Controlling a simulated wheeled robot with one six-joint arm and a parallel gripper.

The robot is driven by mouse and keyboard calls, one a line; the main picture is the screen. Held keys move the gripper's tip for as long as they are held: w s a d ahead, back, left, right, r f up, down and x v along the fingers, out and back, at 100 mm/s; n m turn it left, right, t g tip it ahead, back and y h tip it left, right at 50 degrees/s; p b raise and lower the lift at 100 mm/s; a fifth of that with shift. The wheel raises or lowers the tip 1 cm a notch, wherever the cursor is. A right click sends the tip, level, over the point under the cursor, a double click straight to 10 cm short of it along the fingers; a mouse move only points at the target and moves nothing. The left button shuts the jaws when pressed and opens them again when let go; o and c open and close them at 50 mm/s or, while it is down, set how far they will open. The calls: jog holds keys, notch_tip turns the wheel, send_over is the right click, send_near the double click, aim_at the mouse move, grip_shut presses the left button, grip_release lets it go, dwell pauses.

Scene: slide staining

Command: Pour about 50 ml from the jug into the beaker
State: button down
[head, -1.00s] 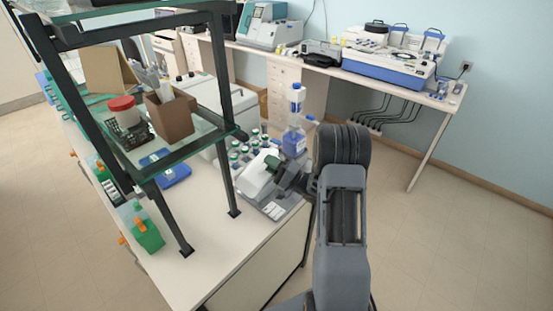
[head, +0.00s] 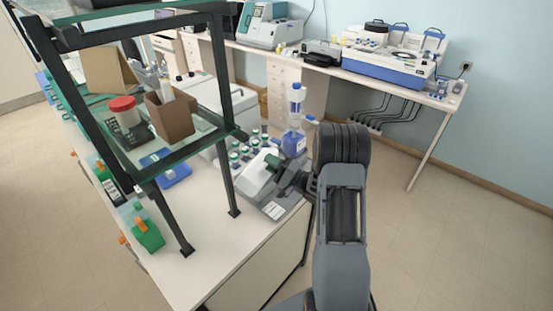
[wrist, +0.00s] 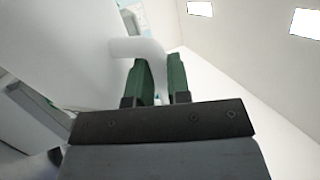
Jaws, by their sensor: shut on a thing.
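The white jug (head: 254,181) is off level over the grey tray area at the bench's right end, in the head view. My gripper (head: 274,164), with green fingers, is at its upper right. In the wrist view, my gripper (wrist: 161,82) is shut on the handle of the jug (wrist: 75,50), whose pale body fills the left side. I cannot make out the beaker in either view; the jug and my arm cover part of the bench there. The jug's mouth and any stream of liquid cannot be made out.
A blue-liquid wash bottle (head: 294,135) stands just behind the jug. Several small capped bottles (head: 240,150) stand to its left. A dark-framed shelf (head: 228,165) rises close on the left. The front of the white bench (head: 215,248) is clear.

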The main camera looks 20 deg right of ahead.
aim_at(264, 165)
jog(key=shift+s+a+f+n+b, duration=0.15)
jog(key=shift+f+n+b, duration=0.15)
jog(key=shift+f+b, duration=0.4)
jog(key=r+n, duration=0.1)
jog(key=s+a+n+g+y, duration=0.1)
jog(key=n, duration=0.1)
jog(key=a+r+n+g+b, duration=0.1)
jog(key=shift+s+r+y, duration=0.3)
jog(key=shift+y, duration=0.1)
jog(key=shift+r+n+b, duration=0.1)
jog(key=shift+n+b, duration=0.35)
jog(key=shift+n, duration=0.35)
jog(key=shift+r, duration=0.15)
jog(key=shift+n+g, duration=0.3)
jog(key=shift+n, duration=0.1)
